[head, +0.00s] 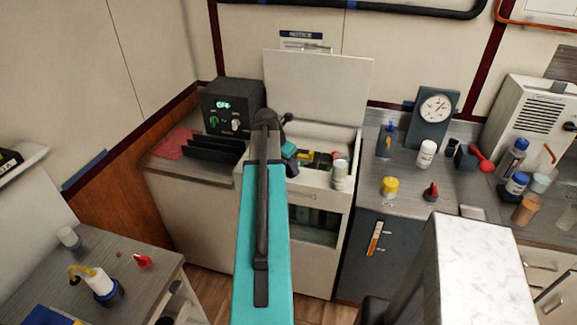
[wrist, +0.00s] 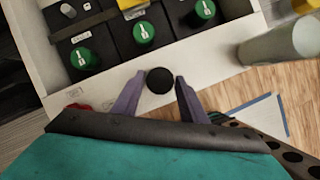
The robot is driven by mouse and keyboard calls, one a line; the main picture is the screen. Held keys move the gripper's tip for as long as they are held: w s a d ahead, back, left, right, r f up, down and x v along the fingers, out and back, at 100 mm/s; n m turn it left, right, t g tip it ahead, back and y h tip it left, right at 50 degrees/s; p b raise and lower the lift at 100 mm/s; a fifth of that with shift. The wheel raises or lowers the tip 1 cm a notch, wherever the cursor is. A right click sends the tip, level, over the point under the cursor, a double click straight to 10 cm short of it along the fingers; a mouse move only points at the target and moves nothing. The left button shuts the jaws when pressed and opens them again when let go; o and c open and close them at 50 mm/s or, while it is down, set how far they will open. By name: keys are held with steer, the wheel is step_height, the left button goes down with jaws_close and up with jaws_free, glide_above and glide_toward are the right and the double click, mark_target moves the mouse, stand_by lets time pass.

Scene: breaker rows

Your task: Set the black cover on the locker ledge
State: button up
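The black cover (wrist: 160,80) is a small round disc between my purple fingertips in the wrist view. The fingers of my gripper (wrist: 160,77) meet its two sides, with no clear gap. The cover shows over the pale front ledge (wrist: 215,58) of an open white locker; whether it touches the ledge cannot be told. In the head view the white locker (head: 325,200) stands at the back with its lid (head: 318,85) raised. My gripper (head: 291,158) is over its front left there, mostly hidden behind my teal arm, and the cover is not visible.
Black breakers with green knobs (wrist: 84,57) fill the locker close beyond the fingertips. White-sided cylinders (head: 340,172) stand at its right side. A black control box (head: 233,105) is left; a gauge (head: 433,115) and bottles crowd the right counter.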

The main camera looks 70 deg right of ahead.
steer(key=o, duration=0.4)
steer(key=shift+o, duration=0.2)
steer(key=shift+r, duration=0.2)
steer(key=b+v, duration=0.2)
steer(key=v, duration=1)
steer(key=shift+f, duration=0.1)
stand_by(0.8)
